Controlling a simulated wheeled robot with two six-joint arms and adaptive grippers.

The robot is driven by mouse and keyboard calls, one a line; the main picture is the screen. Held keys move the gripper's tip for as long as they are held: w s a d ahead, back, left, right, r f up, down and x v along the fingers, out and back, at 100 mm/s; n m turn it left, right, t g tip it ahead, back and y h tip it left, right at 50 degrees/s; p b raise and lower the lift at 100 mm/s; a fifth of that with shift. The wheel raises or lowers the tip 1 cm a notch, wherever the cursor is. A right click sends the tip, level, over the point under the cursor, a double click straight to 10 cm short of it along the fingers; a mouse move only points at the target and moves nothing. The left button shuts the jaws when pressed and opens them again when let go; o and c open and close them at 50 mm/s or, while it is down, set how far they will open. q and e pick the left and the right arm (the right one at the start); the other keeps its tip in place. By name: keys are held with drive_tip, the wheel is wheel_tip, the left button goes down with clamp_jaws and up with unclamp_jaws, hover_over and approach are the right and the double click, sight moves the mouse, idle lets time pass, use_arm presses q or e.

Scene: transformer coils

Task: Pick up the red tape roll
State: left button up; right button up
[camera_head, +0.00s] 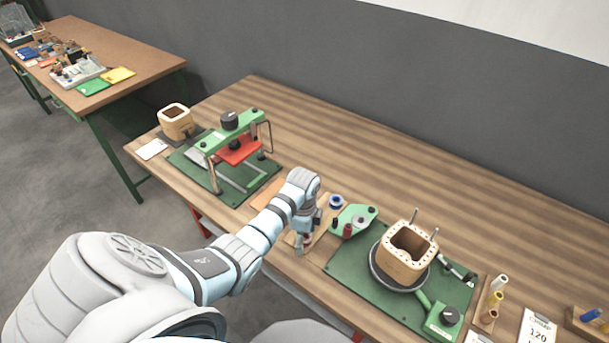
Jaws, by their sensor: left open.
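My left arm reaches in from the left, and its left gripper (302,243) points down over a small wooden board at the front edge of the table. The gripper is open. A small dark red patch (308,237) shows at the fingers and is likely the red tape roll; most of it is hidden by the gripper. I cannot tell whether the fingers touch it. A blue tape roll (336,202) stands just behind and to the right of the gripper. My right gripper is not in view.
A green winding fixture (345,268) with a wooden coil former (407,254) stands to the right. A green press (232,140) with a red plate stands to the left. Spools (495,298) stand at the far right. The rear of the table is clear.

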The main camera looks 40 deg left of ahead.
use_arm(q)
drive_tip(key=shift+w+r, duration=0.15)
drive_tip(key=shift+w, duration=0.05)
drive_tip(key=c, duration=1)
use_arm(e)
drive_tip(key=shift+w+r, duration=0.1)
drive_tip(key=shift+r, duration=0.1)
use_arm(q)
drive_tip(key=shift+r, duration=0.1)
